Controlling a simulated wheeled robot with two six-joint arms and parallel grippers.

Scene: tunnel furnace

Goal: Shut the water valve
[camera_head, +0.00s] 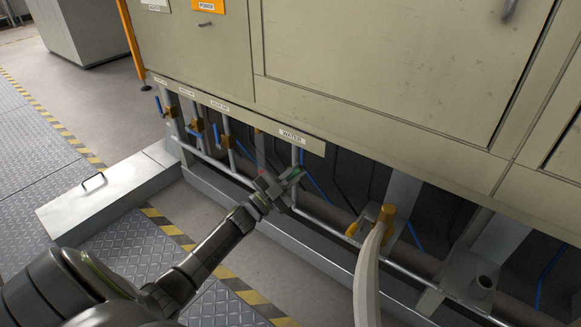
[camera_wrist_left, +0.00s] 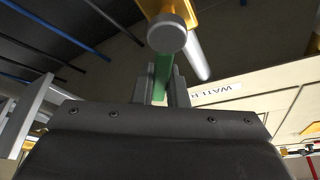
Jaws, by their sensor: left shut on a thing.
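The water valve's green handle (camera_head: 296,173) shows at the end of my left gripper (camera_head: 281,182), under the cabinet's WATER label (camera_head: 291,136). In the left wrist view, the green handle (camera_wrist_left: 162,72) stands between the two fingers of my left gripper (camera_wrist_left: 161,88), which is shut on it. The valve's brass-coloured body (camera_wrist_left: 152,6) and its grey round end (camera_wrist_left: 166,34) are just beyond the fingertips. In the head view, my gripper hides most of the valve body. My right gripper is not in view.
Several blue-handled valves (camera_head: 196,127) sit on pipes to the left. A yellow valve (camera_head: 385,217) and a pale curved hose (camera_head: 369,275) are to the right. The beige cabinet (camera_head: 360,60) overhangs the pipes. A low metal box (camera_head: 85,208) stands at the left.

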